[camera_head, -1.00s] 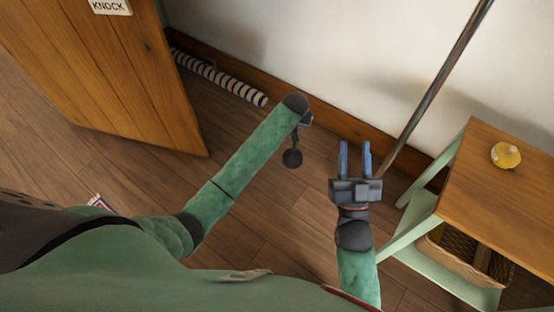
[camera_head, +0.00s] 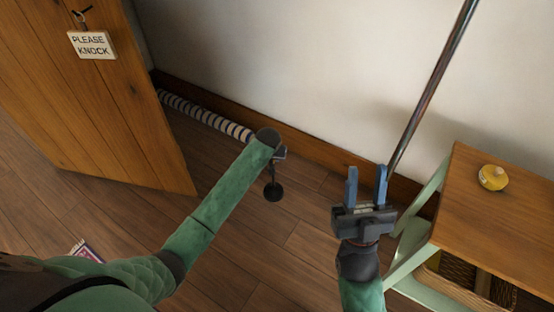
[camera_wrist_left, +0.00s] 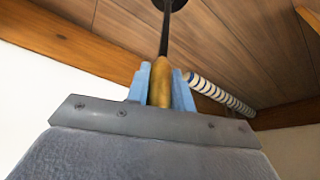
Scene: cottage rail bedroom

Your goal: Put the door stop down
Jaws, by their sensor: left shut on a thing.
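The door stop has a brown-gold handle, a thin black stem and a dark round base (camera_head: 274,191). My left gripper (camera_head: 280,154) is shut on its handle (camera_wrist_left: 159,86), one blue finger on each side. In the head view the stem hangs below the gripper, mostly upright, with the base lowest; I cannot tell whether the base touches the floor. My forearm hides part of the left gripper there. My right gripper (camera_head: 366,178) is open and empty, to the right of the door stop, its blue fingers apart and pointing up the picture.
An open wooden door (camera_head: 120,110) with a "please knock" sign (camera_head: 92,45) stands at left. A striped roll (camera_head: 205,116) lies along the wall's skirting. A wooden-topped side table (camera_head: 480,225) with a yellow object (camera_head: 493,177) and a leaning pole (camera_head: 430,95) are at right. Floor around the base is clear.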

